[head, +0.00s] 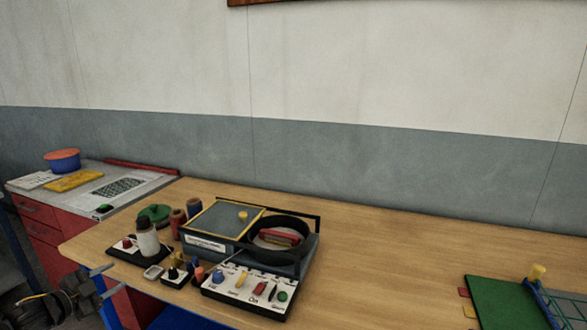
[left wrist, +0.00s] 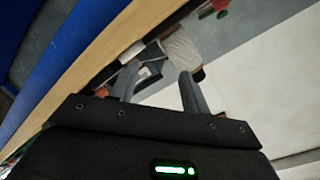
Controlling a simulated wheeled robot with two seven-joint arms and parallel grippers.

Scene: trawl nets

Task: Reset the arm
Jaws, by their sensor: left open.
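My left gripper (head: 108,281) is at the lower left of the head view, in front of the left end of the wooden table (head: 400,235). Its two grey fingers point right, toward the table's edge. In the left wrist view the fingers of the left gripper (left wrist: 157,86) are spread apart, with nothing held between them. My right gripper shows in neither view.
A black device with a round drum (head: 280,240) stands on the table among spools and a white-topped control panel (head: 250,290). A green mat (head: 505,303) lies at the right. A red cabinet (head: 45,232) stands at the left. The table's middle is clear.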

